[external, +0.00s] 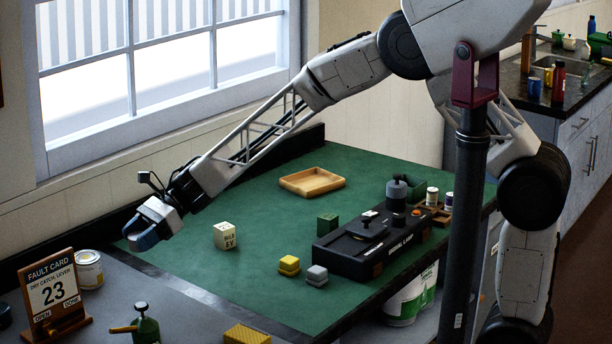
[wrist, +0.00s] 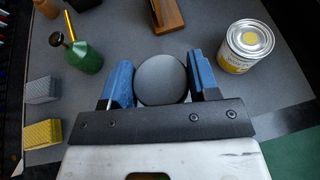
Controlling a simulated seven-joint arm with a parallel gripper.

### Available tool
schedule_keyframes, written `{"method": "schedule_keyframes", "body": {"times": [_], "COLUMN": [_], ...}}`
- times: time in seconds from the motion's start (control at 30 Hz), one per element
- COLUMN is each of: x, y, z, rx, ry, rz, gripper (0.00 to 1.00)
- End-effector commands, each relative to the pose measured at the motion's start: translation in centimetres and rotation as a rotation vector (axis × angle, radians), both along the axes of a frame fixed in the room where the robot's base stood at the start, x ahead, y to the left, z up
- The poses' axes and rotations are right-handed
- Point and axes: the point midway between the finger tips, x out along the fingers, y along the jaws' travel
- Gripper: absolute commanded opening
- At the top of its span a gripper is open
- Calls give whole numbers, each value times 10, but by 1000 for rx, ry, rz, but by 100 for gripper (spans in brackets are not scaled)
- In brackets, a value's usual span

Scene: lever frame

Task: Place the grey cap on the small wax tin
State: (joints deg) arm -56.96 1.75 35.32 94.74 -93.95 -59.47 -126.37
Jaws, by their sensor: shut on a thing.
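My gripper (external: 146,238) is low at the left end of the green bench top in the external view. In the wrist view its blue fingers (wrist: 158,66) are shut on the round grey cap (wrist: 161,80), gripping it from both sides. A white tin with a yellow label (wrist: 248,48) stands upright to the right of my gripper in the wrist view, apart from the cap. In the external view this tin (external: 88,270) is left of my gripper, behind the fault card.
The fault card stand (external: 53,300) and a green oil can (external: 145,325) stand on the grey surface. Yellow and grey blocks (external: 289,265), a cream cube (external: 224,236), a black lever unit (external: 365,245) and a wooden tray (external: 312,182) are on the green top. Small jars (external: 432,196) stand far right.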

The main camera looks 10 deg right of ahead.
Motion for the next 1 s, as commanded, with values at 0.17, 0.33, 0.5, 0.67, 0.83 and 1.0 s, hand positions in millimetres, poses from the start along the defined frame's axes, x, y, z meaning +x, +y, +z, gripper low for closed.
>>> {"method": "schedule_keyframes", "body": {"times": [0.17, 0.33, 0.5, 0.67, 0.83, 1.0], "x": [0, 1, 4, 10, 19, 27], "y": [0, 1, 8, 22, 42, 61], "z": [0, 0, 0, -3, -5, -6], "rx": [0, 0, 0, 0, 0, 0], "ry": [0, 0, -1, 0, 0, -1], "rz": [0, -1, -2, -2, -2, -2], "gripper": [33, 33, 33, 33, 33, 33]}}
